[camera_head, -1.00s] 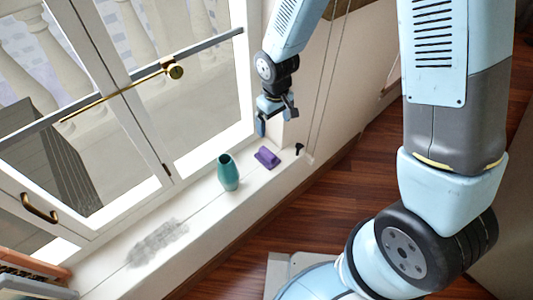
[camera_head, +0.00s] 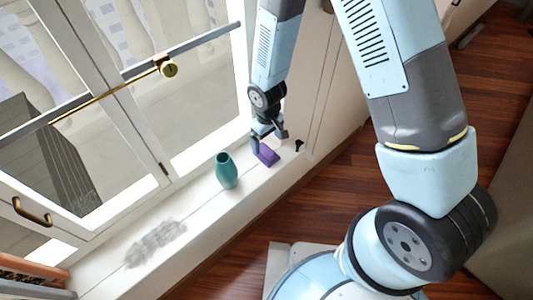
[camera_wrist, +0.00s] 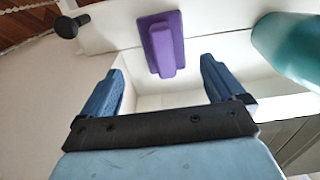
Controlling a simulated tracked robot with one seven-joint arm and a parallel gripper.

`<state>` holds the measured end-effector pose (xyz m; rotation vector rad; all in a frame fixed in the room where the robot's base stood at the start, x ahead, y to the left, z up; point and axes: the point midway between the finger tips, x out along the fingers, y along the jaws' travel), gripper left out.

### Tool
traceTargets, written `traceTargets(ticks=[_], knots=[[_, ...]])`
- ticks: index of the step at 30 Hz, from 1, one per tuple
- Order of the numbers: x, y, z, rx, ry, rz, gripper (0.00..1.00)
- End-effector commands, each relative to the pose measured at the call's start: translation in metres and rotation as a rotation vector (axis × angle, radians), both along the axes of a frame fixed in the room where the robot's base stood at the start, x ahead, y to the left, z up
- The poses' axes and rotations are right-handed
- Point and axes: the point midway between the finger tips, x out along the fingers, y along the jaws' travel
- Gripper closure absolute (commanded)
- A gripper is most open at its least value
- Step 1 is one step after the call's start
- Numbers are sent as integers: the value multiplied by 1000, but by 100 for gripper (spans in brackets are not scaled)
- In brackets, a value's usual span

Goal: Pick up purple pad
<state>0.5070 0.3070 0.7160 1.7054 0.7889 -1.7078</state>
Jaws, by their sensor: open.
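The purple pad (camera_head: 267,155) lies on the white window sill, to the right of the teal vase. In the wrist view the purple pad (camera_wrist: 162,45) shows as a flat base with a raised bar on it, ahead of and between the fingertips. My gripper (camera_head: 268,143) is close above the pad in the head view, partly over its left edge. In the wrist view my gripper (camera_wrist: 160,80) has its two blue fingers wide apart with nothing between them. I cannot tell whether a finger touches the pad.
The teal vase (camera_head: 227,170) stands on the sill (camera_head: 200,205) left of the pad; it also shows in the wrist view (camera_wrist: 290,42). A small black knob (camera_head: 299,145) is to the pad's right. The window (camera_head: 190,90) rises behind. A grey smudge marks the sill's left part.

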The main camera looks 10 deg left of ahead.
Motion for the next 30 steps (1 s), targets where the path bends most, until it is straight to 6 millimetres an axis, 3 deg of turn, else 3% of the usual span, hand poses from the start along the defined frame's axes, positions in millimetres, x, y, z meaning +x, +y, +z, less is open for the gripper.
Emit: traceTargets(ticks=[8,19,30], knots=[[-1,1,-13,-1,1,2,4],[-4,5,-54,-1,1,1,4],[-4,5,-61,1,0,1,4]])
